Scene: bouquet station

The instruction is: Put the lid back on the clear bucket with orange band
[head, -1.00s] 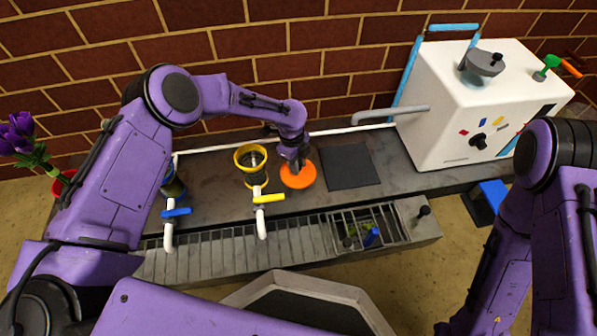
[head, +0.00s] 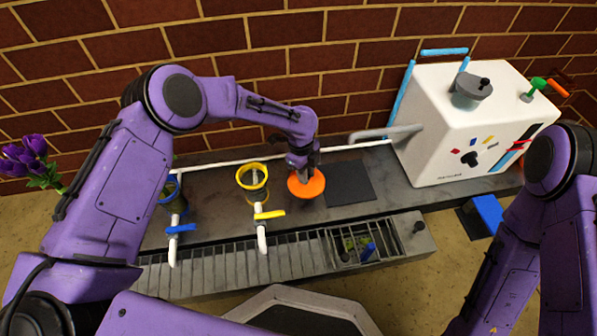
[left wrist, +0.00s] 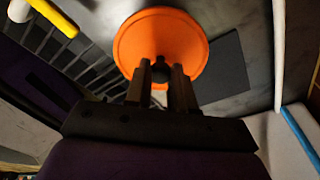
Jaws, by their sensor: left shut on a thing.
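The orange lid (head: 306,186) is a flat round disc with a small dark knob. My left gripper (head: 304,160) is shut on the knob from above. In the left wrist view the fingers (left wrist: 161,72) close around the knob, and the orange disc (left wrist: 140,45) fills the upper middle. The lid appears slightly above the counter, beside the dark square mat. My right gripper is out of view.
A yellow-rimmed bucket (head: 252,188) stands left of the lid, and a blue-rimmed one (head: 172,190) farther left; white taps stand in front. The dark mat (head: 350,184) is bare. A white machine (head: 470,125) stands at the right. A slotted drain (head: 215,272) runs along the front.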

